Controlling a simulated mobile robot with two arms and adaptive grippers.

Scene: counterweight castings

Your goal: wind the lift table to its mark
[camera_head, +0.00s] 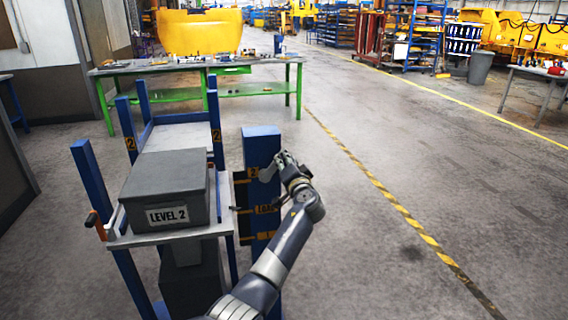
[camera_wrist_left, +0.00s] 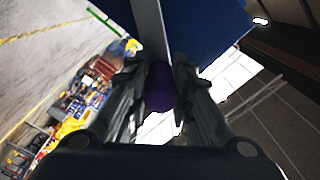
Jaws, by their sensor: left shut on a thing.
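The lift table's grey platform (camera_head: 135,240) carries a dark grey casting (camera_head: 170,185) with a "LEVEL 2" label on its front. A blue post (camera_head: 262,142) with orange marks stands right of the platform; one mark looks like "LOAD", partly hard to read. My left gripper (camera_head: 270,170) is at the post's right front and hides part of it. In the left wrist view, its fingers (camera_wrist_left: 160,90) are shut on a dark purple grip (camera_wrist_left: 160,85), below a grey bar and the blue post (camera_wrist_left: 205,25). My right gripper is not in view.
Blue uprights (camera_head: 92,185) stand around the platform, with an orange handle (camera_head: 95,222) at its left edge. A green workbench (camera_head: 200,90) with small parts stands behind. The floor right of the post is open, crossed by a yellow-black line (camera_head: 385,200).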

